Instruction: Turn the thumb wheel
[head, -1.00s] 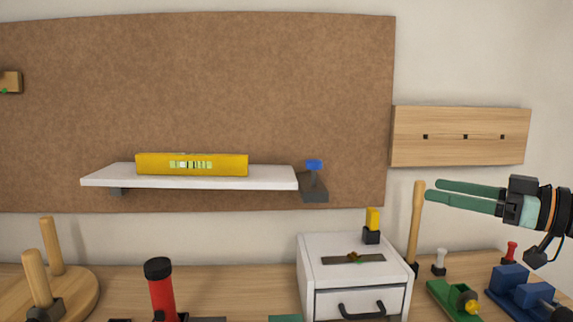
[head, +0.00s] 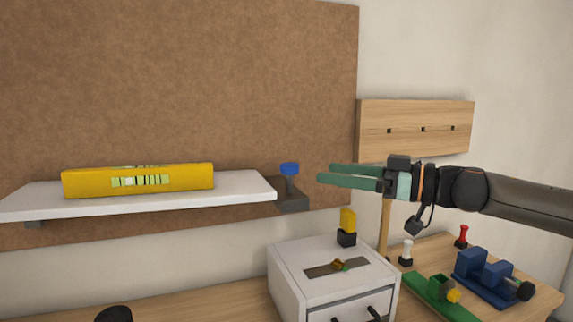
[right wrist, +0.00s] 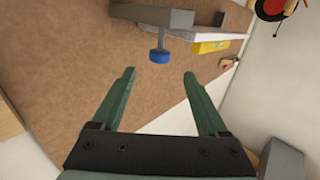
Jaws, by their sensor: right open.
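The thumb wheel (head: 290,169) is a small blue knob on a short grey stem, rising from a dark grey bracket (head: 292,203) at the right end of the white shelf. My right gripper (head: 325,172) has long green fingers pointing left, a short way right of the wheel at about its height. It is open and empty. In the right wrist view the blue wheel (right wrist: 160,56) shows just beyond the gap between the open fingertips (right wrist: 159,74), apart from both. My left gripper is in neither view.
A yellow spirit level (head: 137,181) lies on the white shelf (head: 245,188). Below stands a white drawer box (head: 300,275) with a yellow-handled item (head: 348,222) on top. Blue (head: 485,273) and green (head: 430,287) tools sit at the right. The air around the wheel looks clear.

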